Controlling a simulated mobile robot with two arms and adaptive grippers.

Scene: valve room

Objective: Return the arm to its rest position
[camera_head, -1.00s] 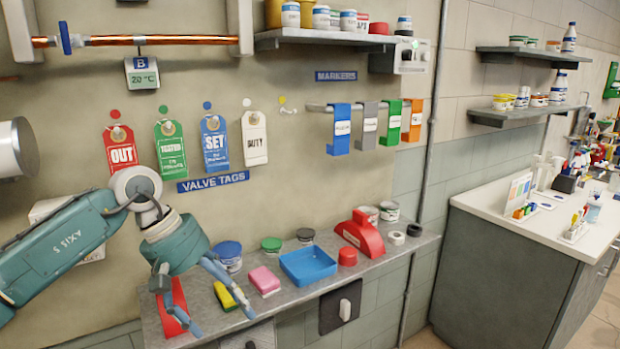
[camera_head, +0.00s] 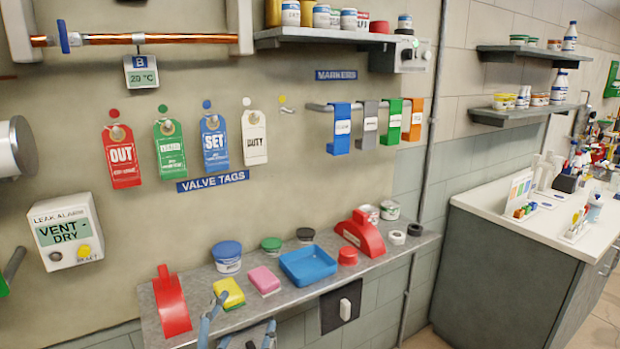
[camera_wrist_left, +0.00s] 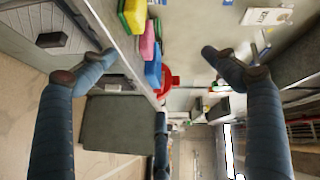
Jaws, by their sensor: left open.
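My left gripper (camera_head: 238,328) shows at the bottom edge of the head view, in front of the grey ledge (camera_head: 205,292). Only its blue fingers are in the picture, and they are spread apart and empty. The rest of the left arm is out of the head view. In the left wrist view the fingers of the left gripper (camera_wrist_left: 158,58) are wide apart with nothing between their tips. My right gripper is in neither view.
The ledge holds a red holder (camera_head: 171,303), yellow sponge (camera_head: 228,290), pink block (camera_head: 264,280), blue tray (camera_head: 308,267) and several jars. Valve tags hang above. A leak alarm box (camera_head: 68,234) is on the wall at left. A counter (camera_head: 530,240) stands at right.

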